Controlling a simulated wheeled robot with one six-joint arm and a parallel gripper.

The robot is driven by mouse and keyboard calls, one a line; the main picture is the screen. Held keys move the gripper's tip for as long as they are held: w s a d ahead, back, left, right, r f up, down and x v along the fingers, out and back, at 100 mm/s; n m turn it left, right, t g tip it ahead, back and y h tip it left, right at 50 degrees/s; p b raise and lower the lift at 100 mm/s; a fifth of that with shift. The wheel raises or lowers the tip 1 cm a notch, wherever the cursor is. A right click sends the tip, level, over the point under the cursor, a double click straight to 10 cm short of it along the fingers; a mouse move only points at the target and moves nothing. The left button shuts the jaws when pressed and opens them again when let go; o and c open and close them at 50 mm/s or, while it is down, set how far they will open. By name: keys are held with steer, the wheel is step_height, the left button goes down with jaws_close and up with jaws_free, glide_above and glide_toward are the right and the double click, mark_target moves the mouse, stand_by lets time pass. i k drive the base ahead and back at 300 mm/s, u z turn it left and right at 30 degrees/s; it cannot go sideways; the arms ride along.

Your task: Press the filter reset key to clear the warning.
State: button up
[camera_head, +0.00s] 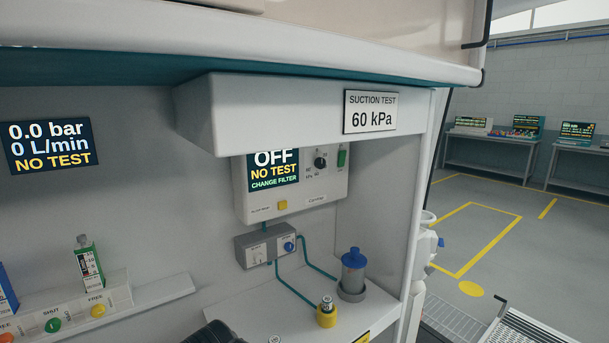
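The suction unit (238,190) is a white box on the wall under the shelf overhang. Its dark screen (273,170) reads "OFF", "NO TEST" and "CHANGE FILTER" in green; the top is partly hidden by the overhang. A dark knob (321,163) and a green switch (342,158) are to the right. I cannot make out my gripper in this view, and nothing touches the yellow key.
A sign (370,111) reads "SUCTION TEST 60 kPa". Below the unit are a grey valve block (264,246), teal hoses, a blue-topped jar (353,270) and a yellow-based fitting (326,315). The overhang (270,115) juts out above. A black rounded part shows at the bottom edge.

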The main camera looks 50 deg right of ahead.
mark_target(283, 204)
steer(key=z, duration=1.4)
